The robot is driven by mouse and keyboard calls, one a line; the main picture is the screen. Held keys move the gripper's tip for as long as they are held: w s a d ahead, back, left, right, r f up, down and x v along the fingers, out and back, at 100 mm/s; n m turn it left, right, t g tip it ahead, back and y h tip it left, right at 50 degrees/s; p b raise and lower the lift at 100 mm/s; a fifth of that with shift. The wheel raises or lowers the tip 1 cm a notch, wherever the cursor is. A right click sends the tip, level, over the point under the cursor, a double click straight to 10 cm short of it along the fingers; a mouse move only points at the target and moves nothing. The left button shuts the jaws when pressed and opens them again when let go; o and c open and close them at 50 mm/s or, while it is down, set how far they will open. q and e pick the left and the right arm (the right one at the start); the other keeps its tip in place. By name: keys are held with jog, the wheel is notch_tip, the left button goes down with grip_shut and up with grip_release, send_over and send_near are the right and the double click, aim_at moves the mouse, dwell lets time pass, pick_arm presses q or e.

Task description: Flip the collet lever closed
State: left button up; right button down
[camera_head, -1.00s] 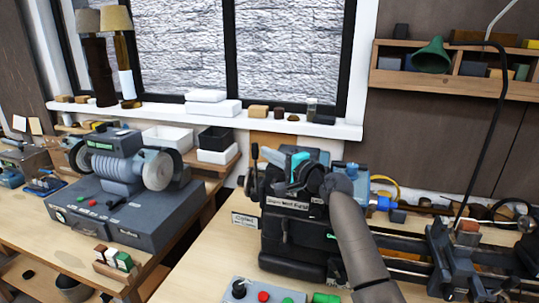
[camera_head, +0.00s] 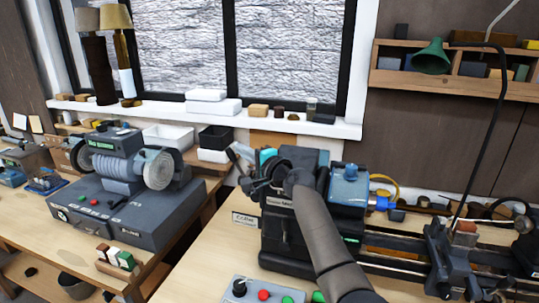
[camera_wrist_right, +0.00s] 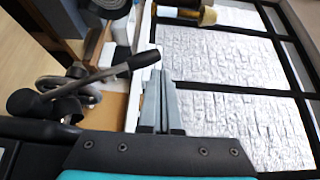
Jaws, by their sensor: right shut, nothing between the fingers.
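The dark lathe headstock (camera_head: 290,235) stands on the bench in the head view. My right gripper (camera_head: 240,152) is over its left end, pointing left, with its fingers together and empty. In the right wrist view my right gripper (camera_wrist_right: 160,85) shows as two grey fingers pressed together. The collet lever (camera_wrist_right: 100,76), a grey rod with a black grip and a dark ball at its other end, lies just left of the fingers. Its grip end is close to the fingertips; whether they touch I cannot tell. In the head view my arm and wrist largely hide the lever. My left gripper is out of view.
A bench grinder (camera_head: 120,170) on a grey base stands to the left. A control box (camera_head: 262,293) with coloured buttons is in front of the lathe. The window sill (camera_head: 335,128) with boxes runs behind. A green lamp (camera_head: 431,58) hangs at the upper right.

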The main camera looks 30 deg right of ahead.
aim_at(230, 153)
jog(key=shift+w+a+f+n+g+p, duration=0.15)
jog(key=shift+w+a+f+g+p, duration=0.1)
jog(key=shift+w+a+p, duration=0.35)
jog(key=shift+w+a+f+n+g+p, duration=0.15)
jog(key=shift+w+a+f+g+p, duration=0.1)
jog(key=shift+w+a+p, duration=0.3)
jog(key=shift+w, duration=0.1)
jog(key=shift+f, duration=0.15)
